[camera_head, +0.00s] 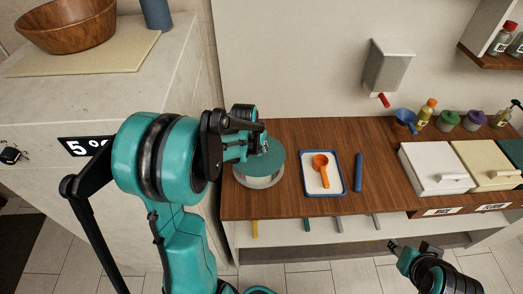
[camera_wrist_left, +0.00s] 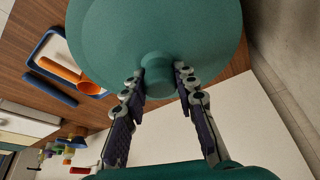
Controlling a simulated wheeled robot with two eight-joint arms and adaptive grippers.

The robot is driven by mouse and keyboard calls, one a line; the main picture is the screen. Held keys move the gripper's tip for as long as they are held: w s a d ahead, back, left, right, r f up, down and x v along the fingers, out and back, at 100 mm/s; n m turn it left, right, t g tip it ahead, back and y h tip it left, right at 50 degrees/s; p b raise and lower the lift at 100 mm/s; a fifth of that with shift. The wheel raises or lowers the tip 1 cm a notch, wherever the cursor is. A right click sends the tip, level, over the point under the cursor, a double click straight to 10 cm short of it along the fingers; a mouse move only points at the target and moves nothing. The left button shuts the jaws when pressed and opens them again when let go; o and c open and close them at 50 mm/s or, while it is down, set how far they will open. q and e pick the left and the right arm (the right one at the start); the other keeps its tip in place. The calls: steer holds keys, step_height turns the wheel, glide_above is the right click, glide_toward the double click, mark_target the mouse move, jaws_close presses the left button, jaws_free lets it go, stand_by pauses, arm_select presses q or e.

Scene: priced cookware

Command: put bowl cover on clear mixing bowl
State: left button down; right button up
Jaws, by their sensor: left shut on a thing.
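The bowl cover is a round teal disc with a knob; it shows in the head view (camera_head: 271,165) and fills the top of the left wrist view (camera_wrist_left: 150,25). My left gripper (camera_head: 264,147) is shut on the knob, its two fingers (camera_wrist_left: 162,80) on either side of it. The clear mixing bowl (camera_head: 262,182) stands on the wooden counter directly under the cover, its lower wall showing in the head view. I cannot tell whether the cover touches the rim. My right gripper (camera_head: 408,252) is low at the right, away from the bowl; its jaw opening is unclear.
A blue-rimmed white tray (camera_head: 333,184) with an orange scoop (camera_head: 321,166) lies right of the bowl. A blue stick (camera_head: 358,172) lies beyond it. Lidded boxes (camera_head: 432,165), a blue funnel (camera_head: 405,117) and small bottles stand farther right. A wooden bowl (camera_head: 66,28) sits at upper left.

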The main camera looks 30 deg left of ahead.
mark_target(258, 155)
stand_by(0.4)
arm_select(q)
steer(key=shift+f+b, duration=2.15)
steer(key=shift+f, duration=0.3)
steer(key=shift+f, duration=0.1)
steer(key=shift+f+b, duration=0.85)
steer(key=shift+f, duration=0.1)
steer(key=shift+f+b, duration=0.3)
steer(key=shift+b, duration=0.15)
steer(key=shift+c, duration=2.3)
jaws_free()
steer(key=shift+r, duration=0.1)
